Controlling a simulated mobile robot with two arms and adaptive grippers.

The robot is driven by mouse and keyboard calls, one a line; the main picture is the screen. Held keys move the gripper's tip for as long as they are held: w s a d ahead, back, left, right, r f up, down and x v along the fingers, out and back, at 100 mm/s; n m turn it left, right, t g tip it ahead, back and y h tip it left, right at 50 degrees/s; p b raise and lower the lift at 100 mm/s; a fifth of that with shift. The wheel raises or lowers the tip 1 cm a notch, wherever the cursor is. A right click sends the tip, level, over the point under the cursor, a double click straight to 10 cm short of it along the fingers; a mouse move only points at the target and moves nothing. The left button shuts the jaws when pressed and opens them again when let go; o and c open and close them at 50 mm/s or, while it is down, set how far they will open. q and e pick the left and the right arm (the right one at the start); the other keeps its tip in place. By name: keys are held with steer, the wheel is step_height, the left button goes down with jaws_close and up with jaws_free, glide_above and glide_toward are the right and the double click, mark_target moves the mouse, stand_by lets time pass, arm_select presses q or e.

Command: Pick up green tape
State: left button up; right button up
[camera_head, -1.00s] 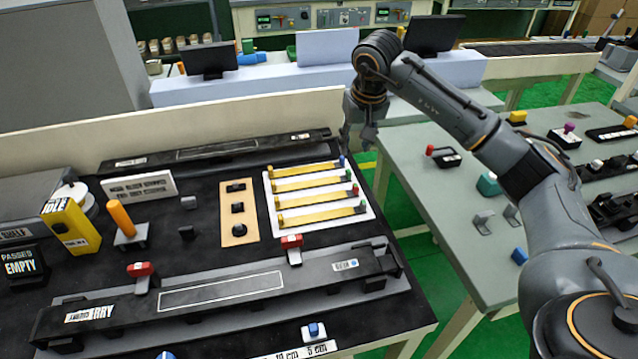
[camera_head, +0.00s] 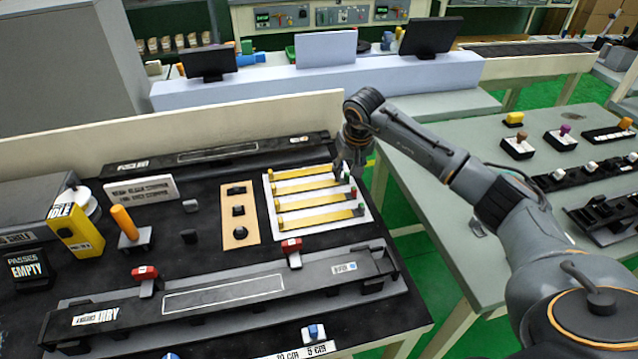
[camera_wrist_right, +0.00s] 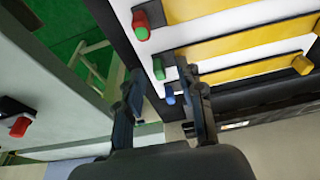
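A white tray (camera_head: 268,212) with several yellow strips lies on the black-topped bench. The strips have coloured ends on the right. In the right wrist view one has a green end (camera_wrist_right: 159,68), between a red end (camera_wrist_right: 141,25) and a blue end (camera_wrist_right: 170,95). Which strip is the green tape I cannot tell for sure. My right gripper (camera_wrist_right: 163,84) is open and empty, its fingers spread around the area of the blue and green ends. In the head view it is at the tray's far right corner.
A wooden block with black knobs (camera_head: 239,234) stands left of the tray. A long black fixture with red clips (camera_head: 292,246) lies in front. A green gap in the floor separates this bench from the grey table (camera_head: 440,225) on the right.

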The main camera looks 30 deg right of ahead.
steer(key=shift+c, duration=0.4)
jaws_close()
steer(key=shift+r, duration=0.1)
